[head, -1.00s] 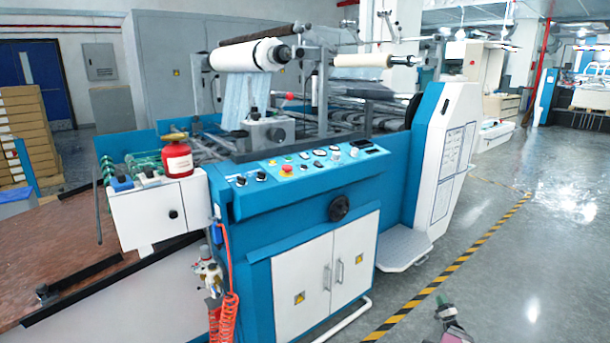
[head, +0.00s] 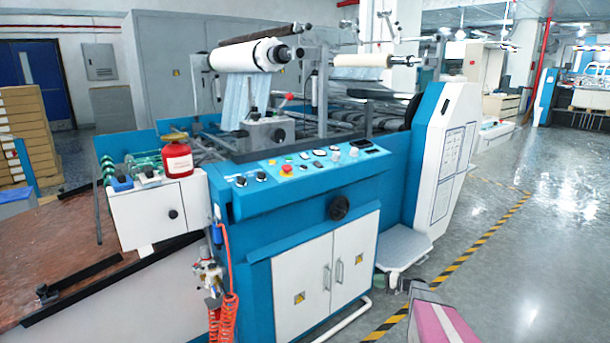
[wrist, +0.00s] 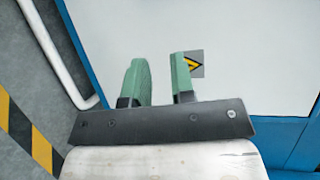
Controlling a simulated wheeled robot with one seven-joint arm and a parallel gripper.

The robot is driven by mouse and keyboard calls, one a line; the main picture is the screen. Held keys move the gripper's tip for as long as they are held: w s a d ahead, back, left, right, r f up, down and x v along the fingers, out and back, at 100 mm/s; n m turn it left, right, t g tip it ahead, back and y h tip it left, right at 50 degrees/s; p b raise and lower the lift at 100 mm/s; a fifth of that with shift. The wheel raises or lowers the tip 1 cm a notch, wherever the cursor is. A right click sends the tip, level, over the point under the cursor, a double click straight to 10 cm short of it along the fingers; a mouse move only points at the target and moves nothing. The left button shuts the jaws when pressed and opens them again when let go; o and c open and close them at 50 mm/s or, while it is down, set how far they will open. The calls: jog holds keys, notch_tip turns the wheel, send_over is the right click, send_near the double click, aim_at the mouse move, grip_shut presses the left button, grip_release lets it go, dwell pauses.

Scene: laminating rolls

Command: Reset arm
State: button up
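My gripper (wrist: 161,76) shows in the wrist view as two green fingers with a gap between them and nothing held. It is in front of the white cabinet doors (wrist: 215,28) of the laminating machine, with a warning label (wrist: 196,64) just beside the right finger. In the head view my arm enters at the bottom right, and my gripper (head: 388,284) is low, beside the machine's right end and near the grey step plate (head: 404,246). The fingertips are small and hard to make out there.
The blue and white laminating machine (head: 290,205) fills the middle, with a white roll (head: 240,56) on top and a red canister (head: 177,160) at left. A white floor pipe (wrist: 52,50) runs along its base. The floor (head: 530,240) at right is clear beyond the striped tape (head: 500,238).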

jog(key=s+a+r+n+g+h, duration=0.25)
jog(key=s+a+r, duration=0.25)
jog(key=s+a, duration=0.25)
jog(key=s+a+r+n+g+h, duration=0.1)
jog(key=s+a+r+g+h, duration=0.1)
jog(key=s+a+r+g, duration=0.35)
jog(key=s+a+r+n+h, duration=0.1)
jog(key=s+r+h, duration=0.2)
jog(key=s, duration=0.3)
jog(key=s+r+n+h, duration=0.1)
jog(key=s+r+h, duration=0.2)
jog(key=s, duration=0.3)
jog(key=s+a+r+n+t+h, duration=0.1)
jog(key=s+r+h, duration=0.2)
jog(key=s, duration=0.3)
jog(key=shift+s+a+r, duration=0.3)
jog(key=shift+r, duration=0.2)
